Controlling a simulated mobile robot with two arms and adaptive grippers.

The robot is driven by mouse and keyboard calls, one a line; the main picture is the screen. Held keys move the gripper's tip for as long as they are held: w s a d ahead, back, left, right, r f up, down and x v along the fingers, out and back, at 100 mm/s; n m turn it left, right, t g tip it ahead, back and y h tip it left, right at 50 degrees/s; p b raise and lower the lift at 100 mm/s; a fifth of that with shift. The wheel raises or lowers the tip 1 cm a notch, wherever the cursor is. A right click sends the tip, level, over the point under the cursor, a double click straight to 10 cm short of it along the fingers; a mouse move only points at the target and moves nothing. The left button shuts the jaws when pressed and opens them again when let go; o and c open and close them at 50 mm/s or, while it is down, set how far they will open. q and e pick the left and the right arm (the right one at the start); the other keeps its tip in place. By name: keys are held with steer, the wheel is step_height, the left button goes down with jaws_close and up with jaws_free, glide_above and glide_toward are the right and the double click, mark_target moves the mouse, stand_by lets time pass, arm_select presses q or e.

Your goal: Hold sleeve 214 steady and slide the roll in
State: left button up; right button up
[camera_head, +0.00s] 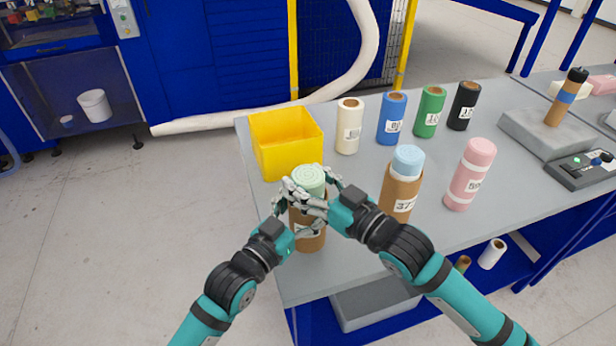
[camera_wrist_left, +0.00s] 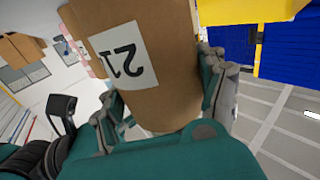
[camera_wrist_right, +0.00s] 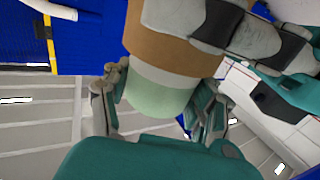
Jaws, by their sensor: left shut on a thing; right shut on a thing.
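A brown cardboard sleeve (camera_head: 310,241) stands upright near the table's front left corner. Its label, with "21" readable and the rest hidden, shows in the left wrist view on the sleeve (camera_wrist_left: 172,75). My left gripper (camera_head: 305,222) is shut around the sleeve's upper part. A pale green rolled foam piece (camera_head: 309,176) sits upright at the sleeve's mouth. My right gripper (camera_head: 310,190) is shut on the roll just above the sleeve. In the right wrist view, the roll (camera_wrist_right: 160,98) lies in line with the sleeve (camera_wrist_right: 172,50); how deep it reaches inside is hidden.
A yellow bin (camera_head: 286,140) stands close behind the sleeve. White (camera_head: 348,128), blue (camera_head: 391,118), green (camera_head: 429,112) and black (camera_head: 463,106) sleeves stand behind.

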steer(key=shift+f, duration=0.3)
steer(key=o, duration=1.4)
steer(key=shift+s+d+r, duration=0.5)
steer(key=shift+s+d, duration=0.35)
steer(key=shift+s+d+r, duration=0.55)
steer(key=shift+s+d, duration=0.25)
steer(key=shift+s, duration=0.05)
steer(key=shift+s+d+r, duration=0.5)
steer(key=shift+s+d, duration=0.35)
arm_select(q)
steer(key=o, duration=1.2)
steer(key=shift+o, duration=0.2)
steer(key=shift+s, duration=0.1)
